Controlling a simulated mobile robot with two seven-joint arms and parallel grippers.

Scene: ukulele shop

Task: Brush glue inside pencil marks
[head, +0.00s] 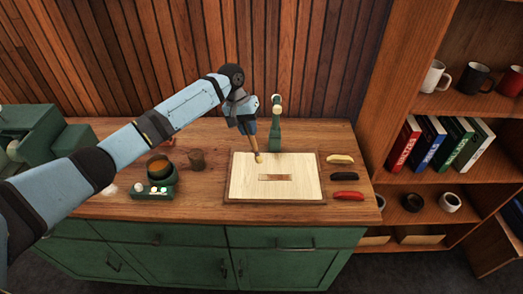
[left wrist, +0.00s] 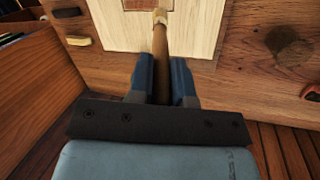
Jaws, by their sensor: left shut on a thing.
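My left gripper (head: 246,124) is shut on a brush (head: 253,144) with a wooden handle and points it downward. In the left wrist view the handle (left wrist: 160,48) lies between the two blue fingers, and the pale tip (left wrist: 159,16) is at the far end. The tip is over the upper edge of a pale wooden board (head: 245,184); I cannot tell whether it touches. A brown rectangular patch (head: 275,177) lies mid-board; pencil lines are too small to make out. A pot (head: 158,166) sits on a green heater (head: 155,189) to the left. My right gripper is not in view.
A green lamp-like stand (head: 275,130) stands behind the board. Yellow, black and red (head: 347,195) objects lie to its right. A bookshelf (head: 440,104) with mugs and books closes off the right side.

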